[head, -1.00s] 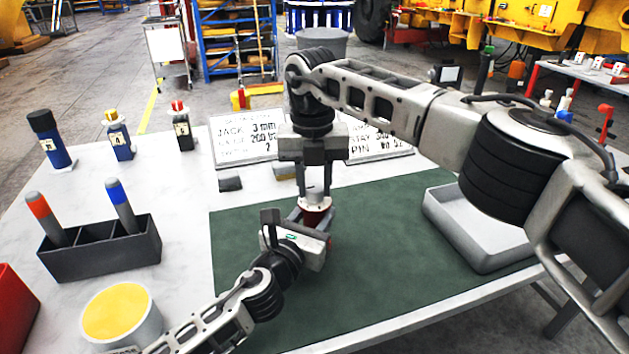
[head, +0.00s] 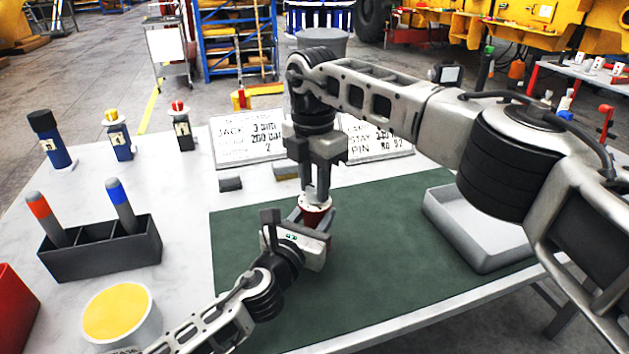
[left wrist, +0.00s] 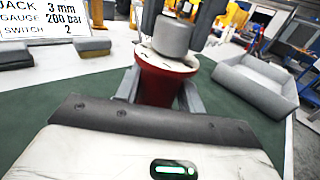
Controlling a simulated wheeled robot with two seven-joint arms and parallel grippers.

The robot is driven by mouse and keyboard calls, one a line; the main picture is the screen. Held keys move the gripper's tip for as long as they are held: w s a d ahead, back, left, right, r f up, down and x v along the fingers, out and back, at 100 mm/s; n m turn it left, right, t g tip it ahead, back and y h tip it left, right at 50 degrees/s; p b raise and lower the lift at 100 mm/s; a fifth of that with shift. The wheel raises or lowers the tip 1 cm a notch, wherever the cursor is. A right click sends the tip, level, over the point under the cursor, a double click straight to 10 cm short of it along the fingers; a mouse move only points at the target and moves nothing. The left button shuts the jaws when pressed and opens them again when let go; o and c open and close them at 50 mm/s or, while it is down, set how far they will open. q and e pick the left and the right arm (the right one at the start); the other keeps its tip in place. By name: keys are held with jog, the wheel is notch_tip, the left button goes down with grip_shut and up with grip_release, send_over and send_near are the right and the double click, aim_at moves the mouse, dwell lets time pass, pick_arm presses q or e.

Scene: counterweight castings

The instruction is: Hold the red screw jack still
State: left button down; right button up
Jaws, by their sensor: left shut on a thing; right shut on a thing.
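The red screw jack (left wrist: 158,85) stands upright on the green mat (head: 400,270). In the left wrist view it has a red body, a pale marked collar and a grey knob on top. My left gripper (left wrist: 160,92) has a finger on each side of the red body and is shut on it. In the head view the jack's collar (head: 314,201) shows between my two grippers, its body mostly hidden. My right gripper (head: 316,192) comes down from above and is shut on the jack's top.
A grey tray (head: 440,215) stands on the right. Boards with writing (head: 247,140) stand behind the mat. A dark divided holder (head: 100,256) with two pens, a yellow-topped tub (head: 150,325) and several capped bottles are on the left. The mat's front right is clear.

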aim_at(314, 186)
pick_arm(q)
jog(key=shift+f, duration=0.15)
pick_arm(e)
jog(key=shift+w+d+r+m, duration=0.1)
jog(key=shift+w+m, duration=0.05)
jog(key=shift+m, duration=0.55)
jog(key=o, duration=1)
notch_tip(314, 186, up, 8)
jog(key=shift+f, duration=0.25)
pick_arm(q)
jog(key=c, duration=0.8)
grip_release()
